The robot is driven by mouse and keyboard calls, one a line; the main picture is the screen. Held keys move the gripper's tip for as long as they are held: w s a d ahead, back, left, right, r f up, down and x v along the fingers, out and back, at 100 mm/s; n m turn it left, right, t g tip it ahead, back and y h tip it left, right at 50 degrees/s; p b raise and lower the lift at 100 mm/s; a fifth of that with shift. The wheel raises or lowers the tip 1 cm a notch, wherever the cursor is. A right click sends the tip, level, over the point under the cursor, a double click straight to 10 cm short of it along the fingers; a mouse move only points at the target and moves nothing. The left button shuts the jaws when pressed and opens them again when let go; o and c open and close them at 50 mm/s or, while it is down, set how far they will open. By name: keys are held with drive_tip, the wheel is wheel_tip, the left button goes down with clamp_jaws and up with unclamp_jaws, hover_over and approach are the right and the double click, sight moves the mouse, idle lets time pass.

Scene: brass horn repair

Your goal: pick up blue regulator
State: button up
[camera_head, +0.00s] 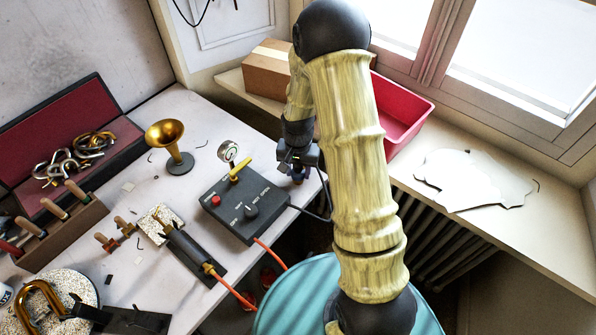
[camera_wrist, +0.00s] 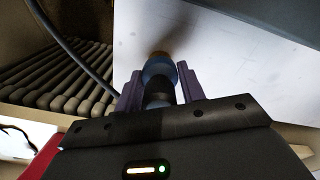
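The blue regulator (camera_wrist: 158,72) shows in the wrist view as a short blue and dark body with a brass-coloured end, near the white table's edge. My gripper (camera_wrist: 160,82) has one purple-grey finger on each side of it, very close to its sides. I cannot tell whether the fingers touch it. The arm and gripper hide most of the regulator there.
A dark control box (camera_head: 245,208) with a gauge (camera_head: 228,151) stands left of my gripper. A brass bell (camera_head: 168,135) is further left. A ribbed radiator (camera_wrist: 60,80) and a dark hose (camera_wrist: 70,48) lie beside the table edge. A red bin (camera_head: 405,105) is on the sill.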

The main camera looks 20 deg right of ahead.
drive_tip(key=c, duration=0.3)
drive_tip(key=shift+c, duration=0.2)
drive_tip(key=shift+r, duration=0.1)
wheel_tip(320, 180, up, 10)
drive_tip(key=shift+f+b, duration=0.1)
drive_tip(key=shift+b, duration=0.35)
